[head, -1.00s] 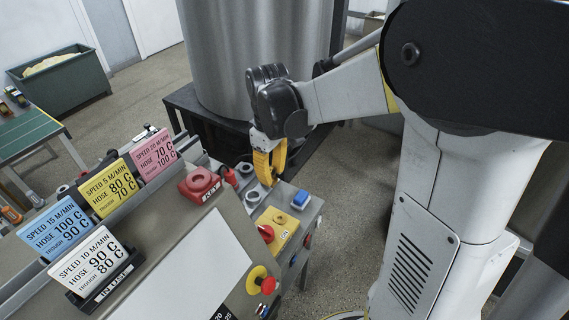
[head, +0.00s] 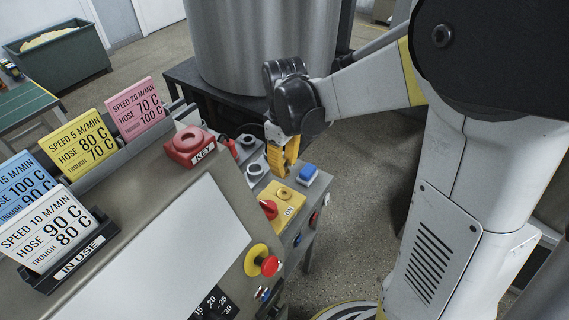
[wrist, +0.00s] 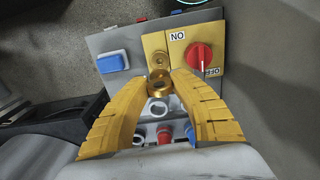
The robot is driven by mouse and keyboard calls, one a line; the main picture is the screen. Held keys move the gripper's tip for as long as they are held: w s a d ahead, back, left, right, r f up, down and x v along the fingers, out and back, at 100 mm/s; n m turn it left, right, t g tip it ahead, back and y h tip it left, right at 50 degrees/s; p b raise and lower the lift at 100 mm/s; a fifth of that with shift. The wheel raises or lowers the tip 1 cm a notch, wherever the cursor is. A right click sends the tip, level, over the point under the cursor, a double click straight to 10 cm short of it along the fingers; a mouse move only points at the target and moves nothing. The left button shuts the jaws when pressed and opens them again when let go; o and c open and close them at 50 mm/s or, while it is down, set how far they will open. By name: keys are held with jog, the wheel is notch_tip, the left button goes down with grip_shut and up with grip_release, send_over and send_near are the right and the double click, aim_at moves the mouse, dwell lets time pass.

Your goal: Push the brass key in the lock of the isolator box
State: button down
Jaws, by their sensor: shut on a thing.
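The isolator box is a yellow plate (head: 292,205) with a red knob and an "ON" label at the console's right end. It also shows in the wrist view (wrist: 153,42), with a round brass lock (wrist: 159,58) left of the red knob (wrist: 198,56). My gripper (wrist: 162,80) has yellow fingers and is shut on the brass key (wrist: 159,84), just short of the lock in the picture. Whether the key touches the lock I cannot tell. In the head view my gripper (head: 281,172) points down behind the box, and the key is hidden.
A blue button (head: 307,173) sits beside the box. A red block marked "KEY" (head: 188,150) and a yellow-based red stop button (head: 268,265) are on the console. Coloured speed cards (head: 80,142) stand at left. A large metal drum (head: 265,60) stands behind.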

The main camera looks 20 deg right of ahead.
aim_at(284, 178)
jog(key=shift+f+b, duration=2.1)
jog(key=shift+f, duration=0.75)
jog(key=shift+f+b, duration=1.45)
jog(key=shift+f, duration=0.35)
jog(key=c, duration=1.1)
grip_release()
jog(key=shift+o, duration=0.2)
notch_tip(284, 178, up, 12)
jog(key=shift+r, duration=0.1)
